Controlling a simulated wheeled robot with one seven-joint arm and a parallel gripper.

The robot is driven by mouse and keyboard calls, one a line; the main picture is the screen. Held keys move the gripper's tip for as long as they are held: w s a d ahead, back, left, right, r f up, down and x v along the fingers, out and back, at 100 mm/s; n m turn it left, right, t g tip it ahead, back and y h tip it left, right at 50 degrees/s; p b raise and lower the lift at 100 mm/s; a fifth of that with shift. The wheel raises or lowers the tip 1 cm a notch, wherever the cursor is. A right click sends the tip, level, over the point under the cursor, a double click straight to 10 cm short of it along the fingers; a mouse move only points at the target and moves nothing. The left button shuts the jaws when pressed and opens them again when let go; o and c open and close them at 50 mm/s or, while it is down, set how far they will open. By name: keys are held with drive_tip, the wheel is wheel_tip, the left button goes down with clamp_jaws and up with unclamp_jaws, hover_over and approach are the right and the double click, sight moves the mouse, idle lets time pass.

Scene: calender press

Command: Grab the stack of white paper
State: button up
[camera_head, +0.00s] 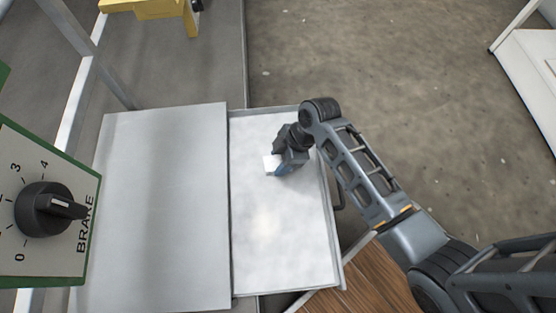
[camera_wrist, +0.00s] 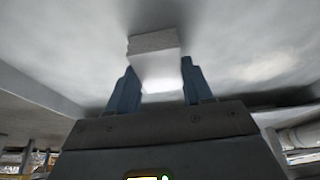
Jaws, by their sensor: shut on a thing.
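The stack of white paper (camera_wrist: 155,58) is a small white block between the two blue fingers of my gripper (camera_wrist: 156,84) in the wrist view. The fingers are shut on its sides. In the head view the white stack (camera_head: 272,163) shows at the tip of my gripper (camera_head: 281,168), over the upper middle of a pale tray (camera_head: 285,270). Part of the stack is hidden by the gripper in the head view. I cannot tell whether the stack touches the tray surface.
A flat grey plate (camera_head: 160,210) adjoins the tray on the left. A green-edged panel with a black brake knob (camera_head: 48,208) stands at far left. A yellow part (camera_head: 150,8) is at the top. Brown wood (camera_head: 365,280) lies below right. Open floor (camera_head: 400,70) spreads behind the tray.

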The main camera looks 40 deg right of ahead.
drive_tip(key=shift+c, duration=1.2)
drive_tip(key=shift+r, duration=0.1)
